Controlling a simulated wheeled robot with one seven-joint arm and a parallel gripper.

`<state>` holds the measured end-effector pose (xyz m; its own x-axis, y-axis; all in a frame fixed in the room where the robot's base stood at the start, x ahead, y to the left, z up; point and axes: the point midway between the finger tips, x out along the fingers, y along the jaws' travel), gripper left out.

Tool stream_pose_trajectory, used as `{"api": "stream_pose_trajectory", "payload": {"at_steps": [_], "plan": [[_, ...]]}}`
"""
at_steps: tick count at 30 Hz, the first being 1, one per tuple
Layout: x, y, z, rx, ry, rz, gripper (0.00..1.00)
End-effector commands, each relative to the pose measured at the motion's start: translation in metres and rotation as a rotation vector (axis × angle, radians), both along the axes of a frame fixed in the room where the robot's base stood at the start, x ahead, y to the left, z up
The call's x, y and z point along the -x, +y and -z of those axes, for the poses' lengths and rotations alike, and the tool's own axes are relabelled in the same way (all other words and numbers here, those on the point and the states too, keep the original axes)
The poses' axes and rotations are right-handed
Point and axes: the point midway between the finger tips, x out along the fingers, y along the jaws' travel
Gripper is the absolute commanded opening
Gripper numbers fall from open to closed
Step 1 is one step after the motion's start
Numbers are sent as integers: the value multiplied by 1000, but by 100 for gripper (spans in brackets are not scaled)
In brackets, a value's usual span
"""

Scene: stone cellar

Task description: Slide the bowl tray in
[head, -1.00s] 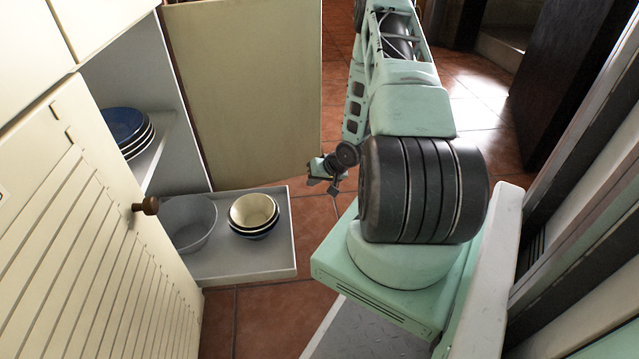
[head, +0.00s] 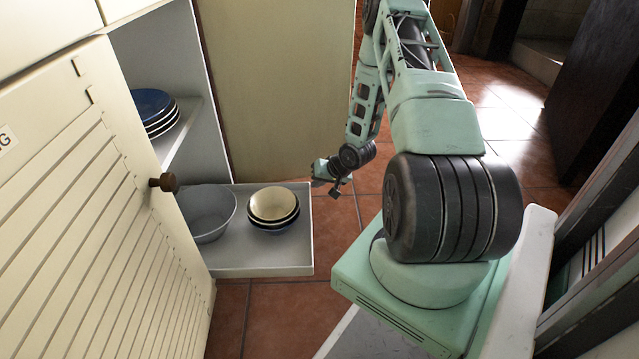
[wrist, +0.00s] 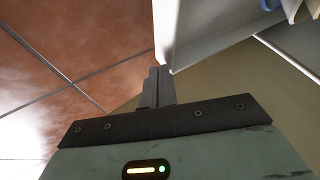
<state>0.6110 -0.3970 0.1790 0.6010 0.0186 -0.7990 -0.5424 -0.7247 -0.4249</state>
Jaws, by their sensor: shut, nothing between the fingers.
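The bowl tray (head: 290,258) is a light grey pull-out tray standing out of the low cabinet. A grey bowl (head: 207,212) and a stack of cream and dark bowls (head: 273,207) sit on it. My gripper (head: 318,178) is just beyond the tray's far front corner. In the wrist view the shut, empty fingers (wrist: 157,84) lie close to a corner of the pale tray (wrist: 205,28). I cannot tell whether they touch it. Parts of bowls show at that view's top right.
A louvred cabinet door (head: 100,200) with a dark knob (head: 164,182) stands open at left, partly hiding the tray's left end. A beige door panel (head: 275,90) stands behind the tray. Blue plates (head: 152,105) sit on the shelf above. Tiled floor (head: 290,310) is clear in front.

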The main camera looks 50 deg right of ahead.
Motion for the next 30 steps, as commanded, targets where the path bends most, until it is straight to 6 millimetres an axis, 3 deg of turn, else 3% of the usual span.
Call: {"api": "stream_pose_trajectory", "payload": {"at_steps": [5, 11, 30], "plan": [[-12, 11, -1, 0, -1, -5, 0], [-42, 37, -3, -1, -1, -8, 0], [-171, 147, -1, 0, -3, -5, 0]]}}
